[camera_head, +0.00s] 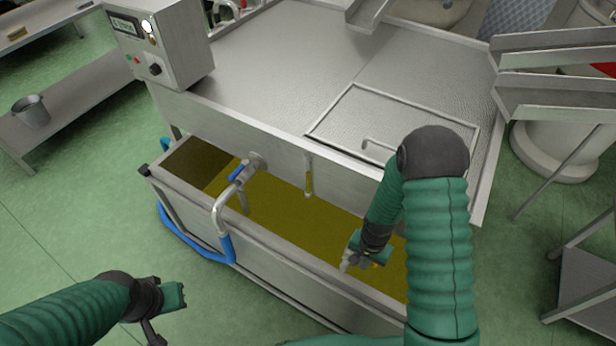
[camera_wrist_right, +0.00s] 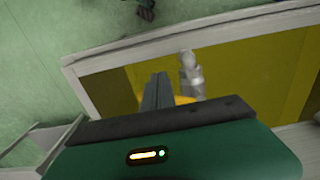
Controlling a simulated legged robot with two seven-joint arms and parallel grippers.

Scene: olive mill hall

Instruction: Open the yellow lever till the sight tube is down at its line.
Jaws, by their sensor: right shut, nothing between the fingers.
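The sight tube (camera_head: 309,182) stands on the tank's front wall, its lower part yellow; its line is too small to make out. A grey metal valve (camera_wrist_right: 191,76) shows in the right wrist view, with a yellow piece (camera_wrist_right: 185,99), likely the yellow lever, mostly hidden behind my fingers. My right gripper (camera_head: 358,257) is over the front rim of the oil trough, close by this valve. In the right wrist view its fingers (camera_wrist_right: 157,92) are together and empty; contact with the yellow piece cannot be told. My left gripper (camera_head: 174,295) is low at left, away from the trough, its fingers unclear.
The trough (camera_head: 260,243) of yellow oil runs along the steel tank (camera_head: 270,60). A curved pipe with blue parts (camera_head: 222,215) crosses its front rim. A control box (camera_head: 165,45) stands on the tank's left corner. A bucket (camera_head: 31,111) sits on a side bench. Green floor is open at left.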

